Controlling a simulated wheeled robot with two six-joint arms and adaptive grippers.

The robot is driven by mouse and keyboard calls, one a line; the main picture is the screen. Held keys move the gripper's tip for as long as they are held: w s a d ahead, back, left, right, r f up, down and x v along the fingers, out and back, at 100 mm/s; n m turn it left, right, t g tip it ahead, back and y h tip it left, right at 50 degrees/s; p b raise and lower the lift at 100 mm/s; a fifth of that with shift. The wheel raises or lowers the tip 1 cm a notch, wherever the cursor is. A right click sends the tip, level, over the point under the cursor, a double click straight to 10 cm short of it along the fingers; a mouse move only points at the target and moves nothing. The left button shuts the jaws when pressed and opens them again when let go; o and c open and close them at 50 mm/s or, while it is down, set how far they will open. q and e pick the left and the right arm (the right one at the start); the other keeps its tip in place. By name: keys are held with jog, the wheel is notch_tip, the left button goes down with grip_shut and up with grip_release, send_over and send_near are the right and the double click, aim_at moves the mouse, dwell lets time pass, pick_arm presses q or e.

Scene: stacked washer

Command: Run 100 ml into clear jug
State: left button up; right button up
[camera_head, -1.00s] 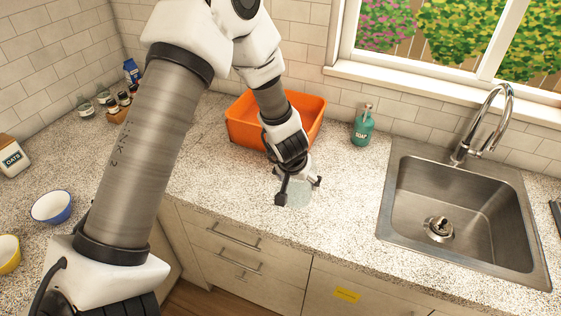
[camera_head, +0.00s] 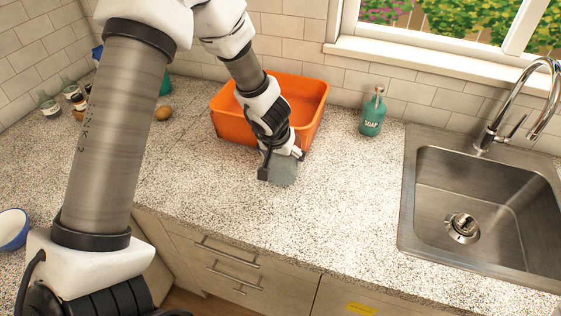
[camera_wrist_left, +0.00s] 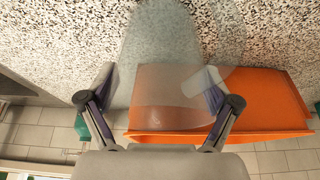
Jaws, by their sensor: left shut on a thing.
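A clear jug (camera_head: 284,172) is at the front of the orange bin in the head view. My left gripper (camera_head: 282,163) is shut on it, with fingers on either side. In the left wrist view the see-through jug (camera_wrist_left: 160,60) fills the space between the fingertips of my left gripper (camera_wrist_left: 160,88). I see no water in it, and I cannot tell if its base touches the counter. The chrome tap (camera_head: 553,90) arches over the steel sink (camera_head: 408,200) at the right, well apart from the jug. My right gripper is not in view.
The orange bin (camera_head: 226,130) stands right behind the jug, against the wall. A green soap bottle (camera_head: 372,115) stands between bin and sink. The speckled counter (camera_head: 340,215) is clear from jug to sink. A blue-rimmed bowl (camera_head: 12,230) and small jars (camera_head: 48,105) are at left.

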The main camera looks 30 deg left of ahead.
pick_arm(q)
jog(key=shift+a+f, duration=0.15)
jog(key=shift+f, duration=0.25)
jog(key=shift+r, duration=0.15)
jog(key=shift+f, duration=0.2)
jog(key=o, duration=1)
jog(key=shift+c, duration=0.2)
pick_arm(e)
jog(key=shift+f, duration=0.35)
